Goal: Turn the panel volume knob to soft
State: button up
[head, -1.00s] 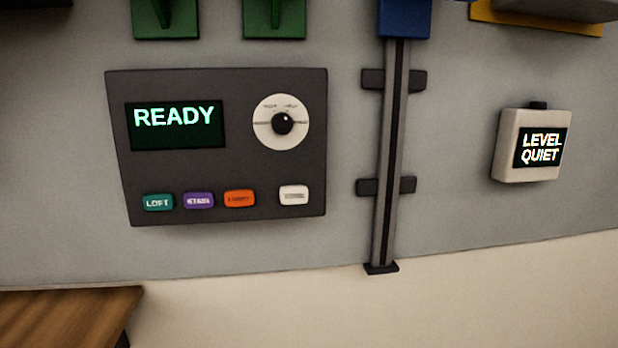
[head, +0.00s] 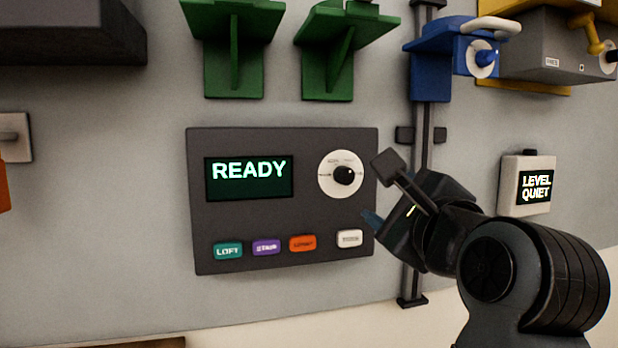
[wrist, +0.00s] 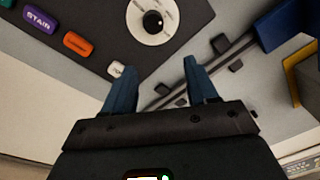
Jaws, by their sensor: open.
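The dark panel (head: 215,228) is on the wall, with a lit screen (head: 248,178) reading READY. Its volume knob (head: 344,175) is a black knob on a white round dial at the panel's upper right. The knob also shows at the top of the wrist view (wrist: 152,21). The dial's small lettering is too small to read surely. My gripper (head: 372,190) is just right of and below the knob in the head view, apart from it. In the wrist view its two blue fingers (wrist: 158,78) are spread, with nothing between them.
Below the screen are teal (head: 228,251), purple (head: 266,247), orange (head: 303,243) and white (head: 349,239) buttons. A vertical rail (head: 424,150) with a blue bracket (head: 432,70) stands right of the panel. A box (head: 535,187) reads LEVEL QUIET. Green brackets (head: 235,45) hang above.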

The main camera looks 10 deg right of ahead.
aim_at(345, 176)
jog(key=shift+m+y, duration=0.3)
jog(key=shift+m, duration=0.5)
jog(key=w+a, duration=0.1)
jog(key=w, duration=0.1)
jog(key=w+r+p, duration=0.1)
jog(key=w, duration=0.2)
jog(key=w+a+r+p, duration=0.1)
jog(key=w, duration=0.2)
jog(key=shift+w+a, duration=0.1)
jog(key=shift+a, duration=0.25)
jog(key=c, duration=1.1)
